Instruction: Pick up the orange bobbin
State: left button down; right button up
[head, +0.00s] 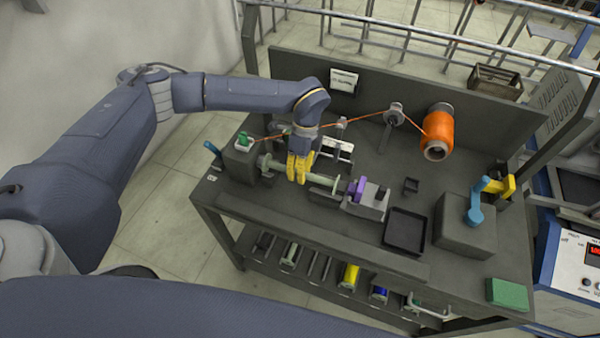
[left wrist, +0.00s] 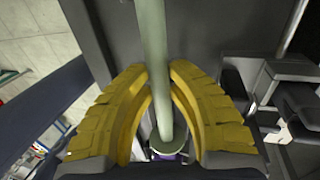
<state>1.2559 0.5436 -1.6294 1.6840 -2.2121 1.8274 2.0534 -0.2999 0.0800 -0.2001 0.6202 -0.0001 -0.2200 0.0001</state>
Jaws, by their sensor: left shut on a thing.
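The only clearly orange spool (head: 438,125) is a large one on the back panel of the bench. An orange strand runs from it leftward over a guide wheel (head: 394,114) toward the winder. My left gripper (head: 299,172) has yellow fingers pointing down at the winder, away from that spool. It is shut on a pale green bobbin core (head: 325,181), which lies across the winder. In the left wrist view the pale green core (left wrist: 153,50) passes between the two yellow fingers (left wrist: 160,105). No orange winding shows on this core. My right gripper is not in view.
A grey block with a purple part (head: 358,188) stands at the core's right end. A dark tray (head: 405,231) and a block with a blue lever (head: 476,205) stand further right. A lower rack (head: 300,268) holds several bobbins. A green block (head: 508,294) sits at the front right.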

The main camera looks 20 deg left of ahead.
pick_arm(q)
jog(key=shift+r, duration=0.1)
notch_tip(320, 180, up, 20)
dwell(0.7)
dwell(0.7)
jog(key=a+f+n+h, duration=0.2)
jog(key=a+f+n, duration=0.3)
jog(key=n, duration=0.3)
jog(key=shift+a+f+t, duration=0.3)
jog(key=shift+a, duration=0.05)
jog(key=shift+d+r, duration=0.1)
dwell(0.4)
